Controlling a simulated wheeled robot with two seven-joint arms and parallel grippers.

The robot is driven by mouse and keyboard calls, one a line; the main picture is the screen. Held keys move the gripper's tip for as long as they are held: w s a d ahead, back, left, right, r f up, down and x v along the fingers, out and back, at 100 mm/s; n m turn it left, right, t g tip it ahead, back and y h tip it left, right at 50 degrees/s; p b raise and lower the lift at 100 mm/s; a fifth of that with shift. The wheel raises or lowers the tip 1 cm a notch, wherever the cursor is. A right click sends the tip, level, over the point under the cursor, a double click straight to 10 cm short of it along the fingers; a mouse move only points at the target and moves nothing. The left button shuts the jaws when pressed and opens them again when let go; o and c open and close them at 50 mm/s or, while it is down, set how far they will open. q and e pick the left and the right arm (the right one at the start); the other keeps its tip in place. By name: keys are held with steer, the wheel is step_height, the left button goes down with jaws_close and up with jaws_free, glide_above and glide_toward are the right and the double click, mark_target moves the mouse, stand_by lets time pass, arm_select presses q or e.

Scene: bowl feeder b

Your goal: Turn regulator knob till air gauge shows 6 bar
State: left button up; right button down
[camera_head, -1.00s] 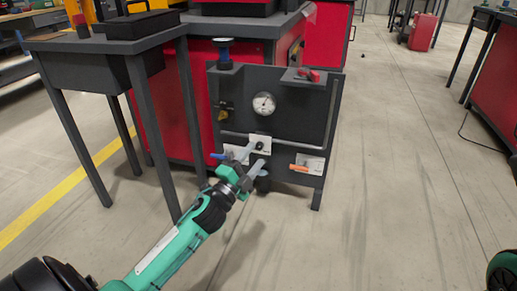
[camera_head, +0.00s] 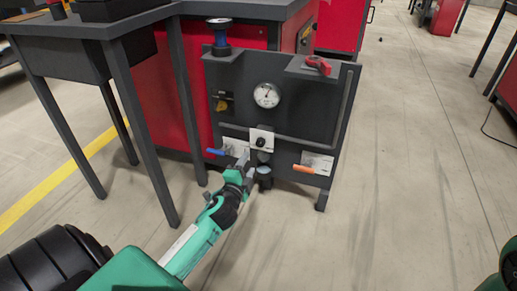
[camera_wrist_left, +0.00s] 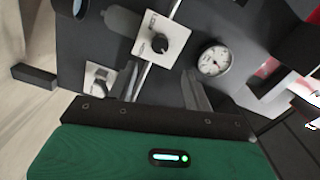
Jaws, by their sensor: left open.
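The regulator knob (camera_head: 262,142) is a small black knob on a white plate, low in the middle of the dark panel. It also shows in the left wrist view (camera_wrist_left: 160,43), ahead of the fingers. The round white air gauge (camera_head: 266,95) sits above it, and shows in the left wrist view (camera_wrist_left: 213,58). Its needle is too small to read surely. My left gripper (camera_head: 248,167) is open and empty, just below and left of the knob, apart from it. Its fingers (camera_wrist_left: 165,88) show in the left wrist view. My right gripper is out of view.
A blue lever (camera_head: 216,152) is left of the knob, an orange lever (camera_head: 303,169) right. A dark cup (camera_head: 264,178) hangs below the knob.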

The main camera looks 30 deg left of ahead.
mark_target(259, 144)
arm_select(q)
steer(key=b+x, duration=0.3)
steer(key=x, duration=0.6)
steer(key=shift+f+b, duration=0.15)
steer(key=shift+b, duration=0.2)
steer(key=shift+w, duration=0.5)
steer(key=shift+w+a, duration=0.1)
steer(key=shift+w, duration=0.05)
